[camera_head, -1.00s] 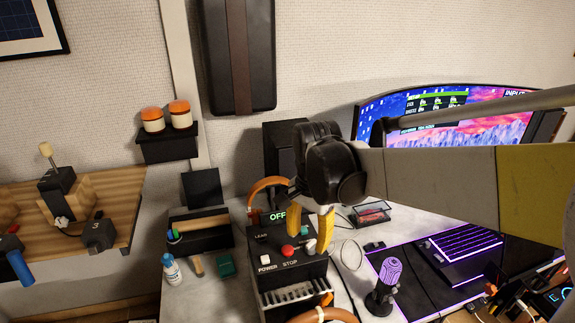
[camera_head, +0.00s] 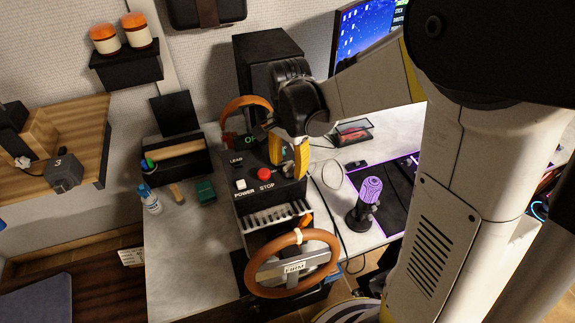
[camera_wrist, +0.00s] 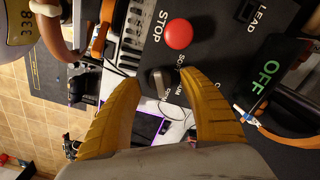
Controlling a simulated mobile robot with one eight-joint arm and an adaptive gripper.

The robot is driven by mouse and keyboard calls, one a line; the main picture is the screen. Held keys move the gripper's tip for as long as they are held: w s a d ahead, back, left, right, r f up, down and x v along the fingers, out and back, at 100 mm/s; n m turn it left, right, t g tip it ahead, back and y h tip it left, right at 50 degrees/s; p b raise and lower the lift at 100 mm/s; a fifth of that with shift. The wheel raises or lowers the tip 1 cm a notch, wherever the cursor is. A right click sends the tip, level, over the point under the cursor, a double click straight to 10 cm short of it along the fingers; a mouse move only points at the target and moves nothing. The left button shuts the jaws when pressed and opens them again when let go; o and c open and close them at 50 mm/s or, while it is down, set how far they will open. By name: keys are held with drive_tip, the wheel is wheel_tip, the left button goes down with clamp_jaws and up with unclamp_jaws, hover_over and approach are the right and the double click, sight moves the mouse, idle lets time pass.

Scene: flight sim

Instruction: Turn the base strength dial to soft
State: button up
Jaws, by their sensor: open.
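The dial (camera_wrist: 157,82) is a grey knob on the black control box (camera_head: 243,189), seen between my fingertips in the wrist view. Printed lettering around it is partly covered by my finger; only pieces such as "SO" and "UM" show, so its setting cannot be read. My gripper (camera_head: 288,160) has yellow fingers over the right side of the box top. In the wrist view my gripper (camera_wrist: 153,80) is open, with a finger on either side of the dial; contact cannot be told. In the head view the fingers hide the dial.
A red STOP button (camera_head: 265,174) and a white POWER button (camera_head: 241,184) are close to the fingers. The display (camera_wrist: 264,85) reads OFF. A brown steering wheel (camera_head: 332,264) with a FIRM label is at the front.

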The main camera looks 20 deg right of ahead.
drive_tip(key=shift+f, duration=0.1)
clamp_jaws()
drive_tip(key=shift+n, duration=0.4)
drive_tip(key=n, duration=1.5)
drive_tip(key=shift+s+n, duration=0.1)
drive_tip(key=shift+n, duration=0.2)
drive_tip(key=n, duration=0.3)
drive_tip(key=shift+n, duration=2.2)
